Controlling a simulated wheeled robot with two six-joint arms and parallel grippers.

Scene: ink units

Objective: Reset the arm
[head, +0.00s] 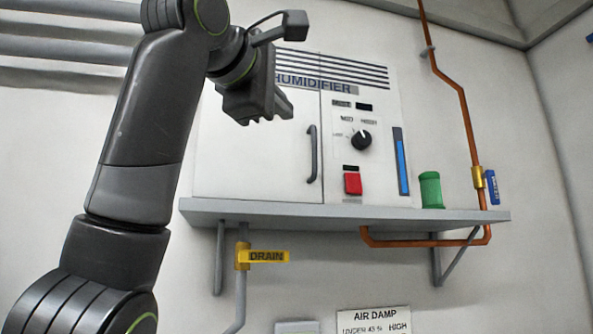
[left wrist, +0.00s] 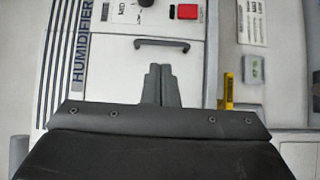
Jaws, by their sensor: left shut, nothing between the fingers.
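My left arm comes in from the left in the head view and rises in front of the humidifier. My left gripper (head: 284,104) is in front of the humidifier's upper left part, with nothing held. In the left wrist view the two fingers of the left gripper (left wrist: 160,72) are pressed together, and the door handle (left wrist: 161,44) lies beyond their tips. The humidifier (head: 255,155) is a white cabinet on a grey shelf, with its door closed. My right gripper is in neither view.
The humidifier front has a black knob (head: 360,139), a red button (head: 353,184) and a blue gauge (head: 402,160). A green cylinder (head: 431,190) stands on the shelf (head: 330,213). A copper pipe (head: 466,120) with a blue-handled valve (head: 491,187) runs at right. A yellow DRAIN valve (head: 265,256) hangs below.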

